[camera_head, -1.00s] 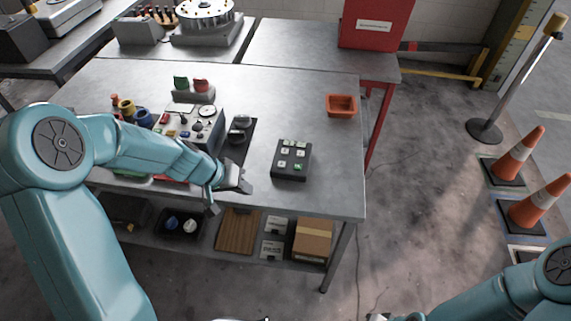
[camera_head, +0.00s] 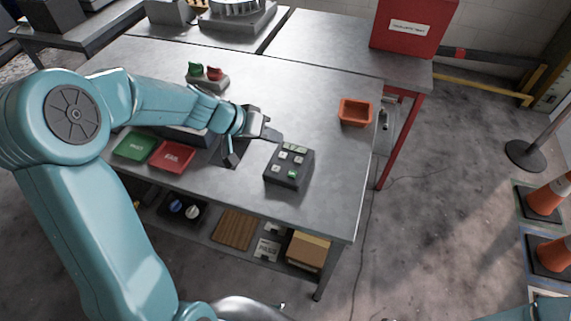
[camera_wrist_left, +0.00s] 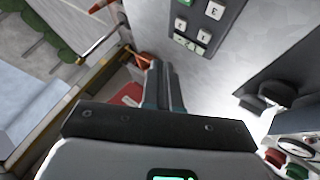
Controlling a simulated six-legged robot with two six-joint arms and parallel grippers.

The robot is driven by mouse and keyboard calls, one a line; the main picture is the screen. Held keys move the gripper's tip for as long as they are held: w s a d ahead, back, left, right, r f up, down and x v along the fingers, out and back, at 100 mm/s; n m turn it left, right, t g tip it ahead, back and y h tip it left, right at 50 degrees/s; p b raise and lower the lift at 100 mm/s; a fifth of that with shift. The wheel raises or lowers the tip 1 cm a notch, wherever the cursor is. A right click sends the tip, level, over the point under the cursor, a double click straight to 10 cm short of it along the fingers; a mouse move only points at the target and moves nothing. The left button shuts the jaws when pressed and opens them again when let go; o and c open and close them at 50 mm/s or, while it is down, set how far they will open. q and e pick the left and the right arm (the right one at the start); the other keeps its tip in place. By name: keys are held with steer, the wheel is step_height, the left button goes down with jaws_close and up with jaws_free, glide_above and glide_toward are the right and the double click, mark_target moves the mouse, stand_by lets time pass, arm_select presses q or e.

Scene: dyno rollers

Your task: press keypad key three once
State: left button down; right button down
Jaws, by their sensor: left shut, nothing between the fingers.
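The dark keypad (camera_head: 278,182) sits near the front of the grey table, right of my left gripper. It has small white keys and green ones. My right gripper is not in view.
An orange bin (camera_head: 355,113) stands right of the keypad. A green tray (camera_head: 134,146) and a red tray (camera_head: 172,157) lie at the front left. Green and red switches (camera_head: 207,76) stand farther back. My left arm hides part of the control panel. The table between keypad and bin is clear.

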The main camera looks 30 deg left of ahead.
arm_select(q)
steer(key=b, duration=0.5)
glide_above(272, 169)
step_height(272, 169, down, 8)
steer(key=shift+w+r, duration=0.1)
steer(key=shift+r, duration=0.05)
steer(key=shift+f+b, duration=0.4)
steer(key=shift+b, duration=0.25)
steer(key=shift+f, duration=0.15)
stand_by(1.4)
steer(key=shift+f+b, duration=0.4)
steer(key=shift+b, duration=0.55)
